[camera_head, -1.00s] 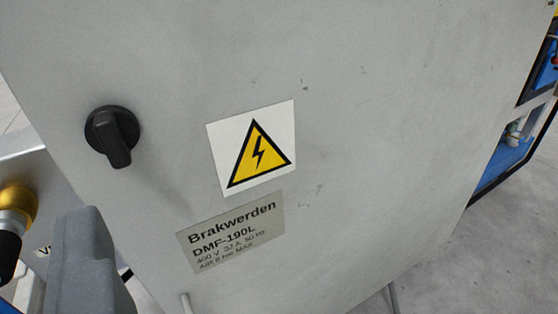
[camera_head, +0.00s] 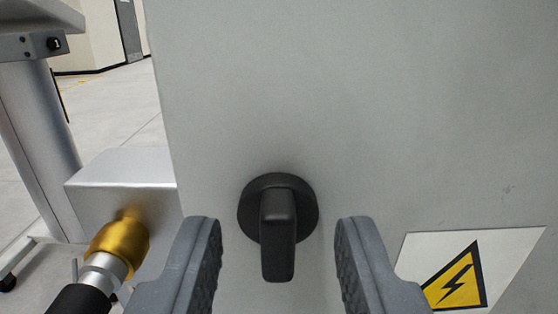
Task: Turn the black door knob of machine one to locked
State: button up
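The black door knob (camera_head: 277,228) is on the grey cabinet door, near its left edge. It has a round base and a grip bar that points down, nearly vertical in the picture. My gripper (camera_head: 278,245) is open, with one grey finger on each side of the knob. There is a visible gap between the knob and each finger, and nothing is held. I cannot tell how far the fingertips are from the door in depth.
A yellow electric warning sign (camera_head: 462,278) is on the door at lower right. At left a brass-coloured fitting (camera_head: 122,244) with a black hose sits by a grey box (camera_head: 130,167). A grey post (camera_head: 38,140) stands farther left. Open floor lies behind.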

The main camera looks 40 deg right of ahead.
aim_at(278, 228)
jog(key=shift+x, duration=1.25)
